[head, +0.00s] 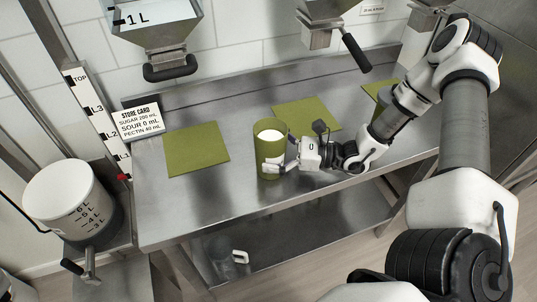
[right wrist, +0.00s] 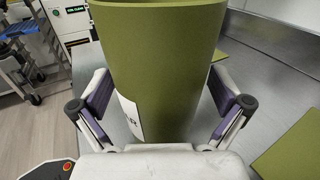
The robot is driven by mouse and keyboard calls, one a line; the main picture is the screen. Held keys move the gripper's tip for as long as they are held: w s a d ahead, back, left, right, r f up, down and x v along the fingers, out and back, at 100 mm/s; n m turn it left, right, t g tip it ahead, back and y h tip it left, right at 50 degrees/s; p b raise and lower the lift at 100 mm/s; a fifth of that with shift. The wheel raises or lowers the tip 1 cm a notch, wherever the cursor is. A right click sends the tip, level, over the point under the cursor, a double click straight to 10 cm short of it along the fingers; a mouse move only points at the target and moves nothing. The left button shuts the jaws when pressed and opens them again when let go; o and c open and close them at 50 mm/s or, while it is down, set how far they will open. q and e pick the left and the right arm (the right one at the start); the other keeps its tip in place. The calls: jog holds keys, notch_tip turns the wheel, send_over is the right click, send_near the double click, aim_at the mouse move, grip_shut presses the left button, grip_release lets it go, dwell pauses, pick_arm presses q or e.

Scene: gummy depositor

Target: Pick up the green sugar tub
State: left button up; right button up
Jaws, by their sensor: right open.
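The green sugar tub (head: 262,149) stands upright on the steel table near its front edge, with white contents showing at its open top. In the right wrist view the tub (right wrist: 160,70) fills the middle, with part of a white label visible low on its side. My right gripper (head: 274,165) is at the tub's lower right side in the head view. Its open fingers (right wrist: 160,104) stand on either side of the tub in the wrist view, with small gaps visible beside it. My left gripper does not show.
Green mats (head: 197,148) lie on the table, another (head: 306,113) behind the tub. A store card (head: 140,122) stands at the back left. A hopper (head: 160,30) hangs above. A white graduated container (head: 68,198) stands at the left. The table front is mostly clear.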

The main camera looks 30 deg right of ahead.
jog(key=shift+s+d, duration=0.1)
jog(key=shift+r, duration=0.1)
jog(key=shift+c, duration=1.1)
jog(key=c, duration=1.3)
